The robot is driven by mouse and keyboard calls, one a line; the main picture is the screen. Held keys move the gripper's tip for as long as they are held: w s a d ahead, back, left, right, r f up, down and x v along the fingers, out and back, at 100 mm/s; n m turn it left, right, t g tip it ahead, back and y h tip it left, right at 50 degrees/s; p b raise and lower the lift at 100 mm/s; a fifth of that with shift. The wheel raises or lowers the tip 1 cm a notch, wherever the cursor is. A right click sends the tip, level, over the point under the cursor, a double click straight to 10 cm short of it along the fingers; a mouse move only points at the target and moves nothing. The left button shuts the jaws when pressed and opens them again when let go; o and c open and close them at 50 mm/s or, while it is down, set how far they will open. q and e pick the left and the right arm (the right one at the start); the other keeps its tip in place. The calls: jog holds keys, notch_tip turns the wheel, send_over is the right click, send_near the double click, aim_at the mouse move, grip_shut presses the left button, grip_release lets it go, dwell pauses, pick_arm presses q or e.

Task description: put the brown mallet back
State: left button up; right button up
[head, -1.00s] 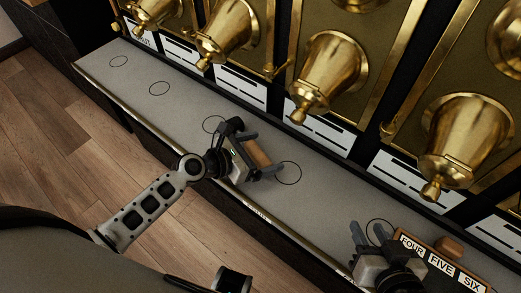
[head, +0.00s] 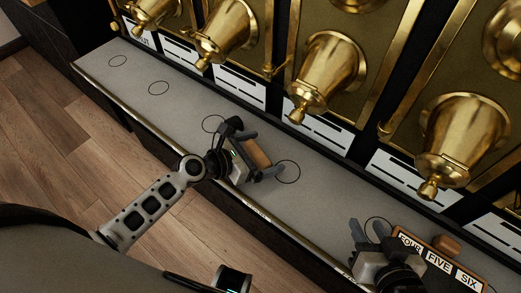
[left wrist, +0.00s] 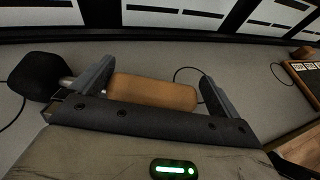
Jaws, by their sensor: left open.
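The brown mallet lies on the grey counter under my left gripper (head: 259,153). Its brown cylindrical part (left wrist: 152,92) lies lengthwise between the two open fingers in the left wrist view, with a gap at the right finger. A short metal shaft and a black rounded end (left wrist: 38,77) stick out past the left finger. In the head view the brown part (head: 256,152) shows between the fingers. My right gripper (head: 365,228) is at the lower right over the counter, fingers apart and nothing seen between them.
The grey counter (head: 185,103) has several drawn black circles. Brass bell-shaped spouts (head: 328,68) hang over its back edge, above white labels (head: 322,130). A wooden block marked FOUR FIVE SIX (head: 440,262) with a knob stands beside my right gripper. A rail runs along the front edge.

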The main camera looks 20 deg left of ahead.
pick_arm(q)
jog(key=shift+s+a, duration=0.1)
jog(key=shift+a, duration=0.05)
pick_arm(e)
jog(key=shift+r, duration=0.1)
pick_arm(q)
jog(key=shift+w+a+p+v, duration=0.15)
jog(key=shift+p+v, duration=0.1)
jog(key=shift+v, duration=0.65)
jog(key=shift+w+a+p+v, duration=0.1)
jog(key=shift+a+p+v, duration=0.1)
jog(key=shift+v, duration=0.7)
jog(key=shift+w+a+p+v, duration=0.15)
jog(key=shift+p+v, duration=0.1)
jog(key=shift+v, duration=0.65)
jog(key=shift+s+d+x, duration=0.15)
jog(key=shift+x, duration=0.75)
jog(key=shift+s+d+x, duration=0.1)
jog(key=shift+d+x, duration=0.1)
jog(key=shift+x, duration=0.7)
jog(key=shift+s+d+x, duration=0.15)
jog(key=shift+x, duration=0.75)
pick_arm(e)
jog(key=shift+r, duration=0.65)
pick_arm(q)
jog(key=shift+w+d, duration=0.1)
jog(key=shift+d, duration=0.1)
jog(key=shift+a, duration=0.15)
